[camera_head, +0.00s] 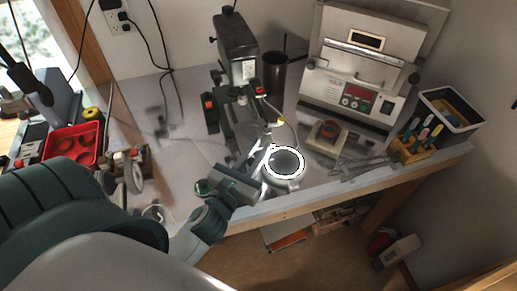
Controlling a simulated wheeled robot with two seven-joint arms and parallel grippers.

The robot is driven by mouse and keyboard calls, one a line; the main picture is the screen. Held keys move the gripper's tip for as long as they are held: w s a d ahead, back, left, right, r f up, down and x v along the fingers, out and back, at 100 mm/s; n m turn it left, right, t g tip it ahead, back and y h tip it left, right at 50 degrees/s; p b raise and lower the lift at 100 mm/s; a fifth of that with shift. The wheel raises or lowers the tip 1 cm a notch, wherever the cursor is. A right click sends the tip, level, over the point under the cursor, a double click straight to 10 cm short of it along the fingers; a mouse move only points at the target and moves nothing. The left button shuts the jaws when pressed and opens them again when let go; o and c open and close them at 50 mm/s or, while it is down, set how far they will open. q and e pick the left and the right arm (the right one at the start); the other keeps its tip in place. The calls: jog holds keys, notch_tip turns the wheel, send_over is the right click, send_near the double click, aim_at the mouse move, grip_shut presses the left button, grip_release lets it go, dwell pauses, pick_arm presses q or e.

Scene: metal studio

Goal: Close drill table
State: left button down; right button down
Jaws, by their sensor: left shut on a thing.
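A small dark drill press (237,60) stands against the back wall on the workbench, with its column, red knob and base below the head. Its drill table (243,117) is a small dark part low on the press, partly hidden by levers and a cable. My left arm comes in from the left, and my left gripper (262,160) reaches to the front of the press. It appears shut on a part at the front of the drill table; the contact is small and unclear. My right gripper is not in view.
A lit ring magnifier (285,162) is right beside my left gripper. A beige kiln (350,85), a tool block (413,148) and a parts tray (450,110) stand at the right. A red tray (73,145) lies at the left. Bare bench (185,135) shows left of the press.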

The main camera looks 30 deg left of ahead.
aim_at(247, 126)
pick_arm(q)
jog(key=w+a+p, duration=0.1)
jog(key=w+a, duration=0.2)
jog(key=a, duration=0.1)
jog(key=w+a+p, duration=0.1)
jog(key=w+a, duration=0.3)
jog(key=shift+a+p, duration=0.1)
jog(key=shift+p, duration=0.3)
jog(key=shift+w+a, duration=0.1)
jog(key=shift+a, duration=0.05)
jog(key=shift+r, duration=0.1)
jog(key=c, duration=1.7)
grip_release()
jog(key=shift+o, duration=0.2)
jog(key=shift+w, duration=0.1)
